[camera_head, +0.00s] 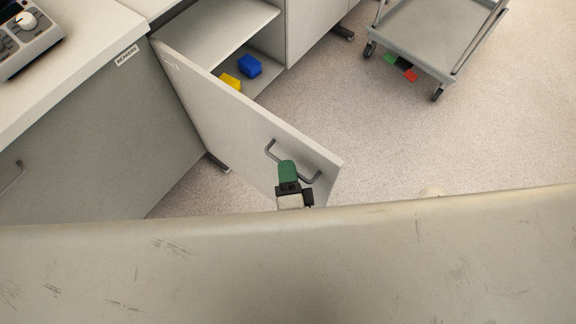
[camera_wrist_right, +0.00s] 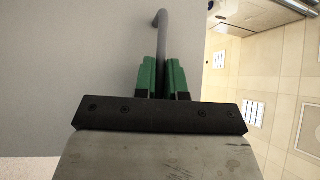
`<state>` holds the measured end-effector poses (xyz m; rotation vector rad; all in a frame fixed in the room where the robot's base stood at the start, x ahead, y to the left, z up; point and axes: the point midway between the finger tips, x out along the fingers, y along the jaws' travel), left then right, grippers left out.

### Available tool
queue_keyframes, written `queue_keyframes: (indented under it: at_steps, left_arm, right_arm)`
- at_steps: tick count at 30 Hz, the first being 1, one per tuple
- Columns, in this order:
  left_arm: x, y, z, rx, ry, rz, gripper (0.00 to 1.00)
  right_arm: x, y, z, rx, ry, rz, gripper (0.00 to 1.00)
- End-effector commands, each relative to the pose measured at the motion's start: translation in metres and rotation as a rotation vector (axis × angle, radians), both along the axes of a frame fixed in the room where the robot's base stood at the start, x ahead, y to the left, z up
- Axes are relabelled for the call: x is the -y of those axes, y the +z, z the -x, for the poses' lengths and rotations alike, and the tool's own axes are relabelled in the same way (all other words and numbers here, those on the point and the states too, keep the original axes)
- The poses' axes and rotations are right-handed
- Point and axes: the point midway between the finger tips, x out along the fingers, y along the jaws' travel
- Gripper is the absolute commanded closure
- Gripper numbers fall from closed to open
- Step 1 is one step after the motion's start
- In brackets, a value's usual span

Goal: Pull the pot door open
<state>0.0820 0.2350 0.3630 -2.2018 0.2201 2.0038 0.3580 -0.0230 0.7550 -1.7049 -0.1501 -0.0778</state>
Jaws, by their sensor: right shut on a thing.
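The pot door (camera_head: 225,115) is a grey cabinet door, swung well open, with the cabinet interior showing behind it. Its grey bar handle (camera_head: 271,150) is near the free edge. My right gripper (camera_head: 288,172), with green fingers, is at the handle. In the right wrist view the green fingers (camera_wrist_right: 161,80) are shut around the handle bar (camera_wrist_right: 162,22), with the door face (camera_wrist_right: 70,60) behind. My left gripper is not in view.
A blue block (camera_head: 249,66) and a yellow block (camera_head: 231,82) lie inside the open cabinet. A grey trolley (camera_head: 425,40) stands at the upper right, with a green and red item (camera_head: 401,67) by it. The floor (camera_head: 450,140) right of the door is clear. A counter (camera_head: 85,60) is at the left.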

Motion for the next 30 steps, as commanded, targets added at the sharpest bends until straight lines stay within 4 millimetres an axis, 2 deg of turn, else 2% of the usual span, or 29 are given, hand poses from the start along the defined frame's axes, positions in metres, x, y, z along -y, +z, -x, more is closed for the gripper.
queue_keyframes:
  at_steps: [5,6,11,18,22,30]
  left_arm:
    - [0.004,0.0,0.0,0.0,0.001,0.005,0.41]
    - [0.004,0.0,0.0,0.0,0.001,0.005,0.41]
    - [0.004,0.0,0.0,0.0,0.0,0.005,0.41]
    - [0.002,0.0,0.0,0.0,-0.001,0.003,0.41]
    - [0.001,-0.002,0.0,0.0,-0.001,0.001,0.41]
    - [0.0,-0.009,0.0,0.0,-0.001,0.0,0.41]
  right_arm:
    - [0.0,-0.001,0.0,-0.002,-0.001,-0.002,1.0]
    - [0.0,-0.001,0.0,-0.002,-0.001,-0.002,0.86]
    - [0.0,0.0,0.0,-0.001,-0.002,-0.002,0.64]
    - [0.0,0.0,0.0,0.0,-0.001,-0.002,0.64]
    - [0.001,-0.002,0.008,-0.002,0.0,-0.001,0.64]
    - [0.003,-0.01,0.059,-0.003,0.001,-0.002,0.64]
